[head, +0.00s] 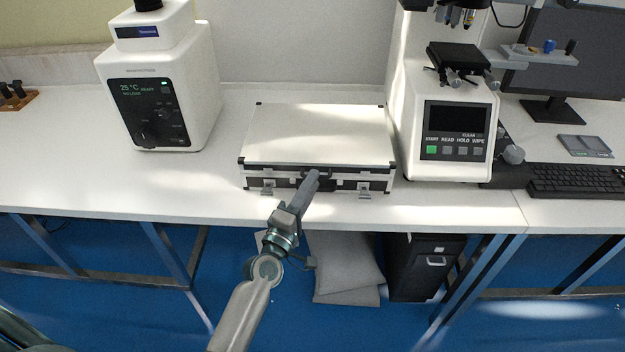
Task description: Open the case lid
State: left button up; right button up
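The case (318,135) lies flat on the white bench, its pale lid closed and its dark, metal-edged front facing me. Two latches show on the front, one at the left (267,187) and one at the right (365,189); both seem to hang down with their lower ends out from the case. A dark handle sits between them, partly hidden by my gripper. My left gripper (313,178) is at the middle of the case front, by the handle. I cannot tell whether it touches the case or whether its fingers are apart. My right gripper is not in view.
A white instrument (190,80) with a dark panel stands left of the case. A hardness tester (450,100) stands close at its right, with a keyboard (575,180) and monitor beyond. Bench space (120,185) is clear at the front left. A black cabinet (415,265) stands underneath.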

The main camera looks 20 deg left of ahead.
pick_arm(q)
jog(key=shift+w+d+r, duration=0.1)
jog(key=shift+w, duration=0.5)
jog(key=shift+c, duration=0.7)
grip_shut()
dwell(0.5)
